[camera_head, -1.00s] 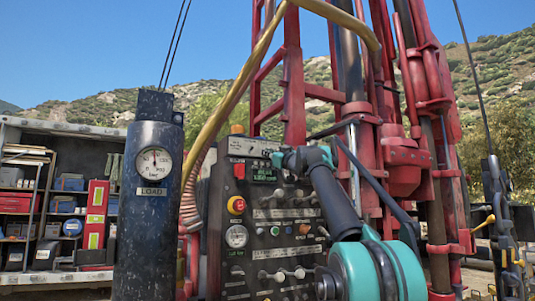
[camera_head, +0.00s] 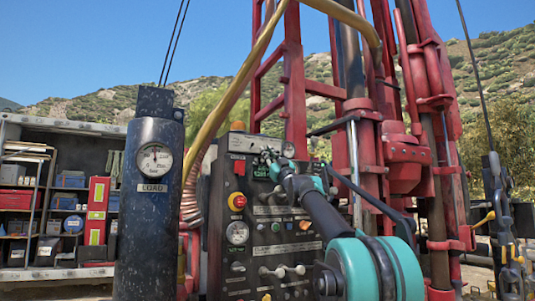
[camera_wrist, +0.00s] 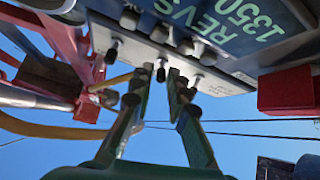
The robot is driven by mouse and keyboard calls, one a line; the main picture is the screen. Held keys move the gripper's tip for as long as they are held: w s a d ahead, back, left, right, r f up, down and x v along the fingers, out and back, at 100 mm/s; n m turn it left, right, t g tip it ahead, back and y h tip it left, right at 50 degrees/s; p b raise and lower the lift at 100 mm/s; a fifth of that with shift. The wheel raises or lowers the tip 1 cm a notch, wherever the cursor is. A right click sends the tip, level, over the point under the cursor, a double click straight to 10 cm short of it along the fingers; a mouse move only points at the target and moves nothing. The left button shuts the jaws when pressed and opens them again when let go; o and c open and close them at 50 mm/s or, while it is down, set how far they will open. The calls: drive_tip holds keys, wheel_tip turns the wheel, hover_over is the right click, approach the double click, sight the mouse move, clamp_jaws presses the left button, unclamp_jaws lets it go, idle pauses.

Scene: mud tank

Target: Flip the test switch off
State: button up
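The control panel (camera_head: 262,225) stands at the middle of the head view, with a small strip of toggle switches (camera_wrist: 112,48) along the edge of its top unit in the wrist view. A dark-tipped toggle (camera_wrist: 160,74) lies in line with the gap between my fingertips. No label marking the test switch is readable, and the lever positions are hard to tell. My gripper (camera_wrist: 160,82) is open a little, its fingers parted on either side of that toggle; contact cannot be told. In the head view my gripper (camera_head: 270,160) is at the panel's top, partly hiding the toggles.
A green REVS display (camera_wrist: 237,22) and a red block (camera_wrist: 288,92) sit close to my fingers. A dark LOAD cylinder (camera_head: 148,220) stands left; red mast (camera_head: 295,90) behind.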

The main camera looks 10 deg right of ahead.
drive_tip(key=shift+o, duration=1.1)
drive_tip(key=shift+r, duration=0.1)
wheel_tip(320, 180, up, 10)
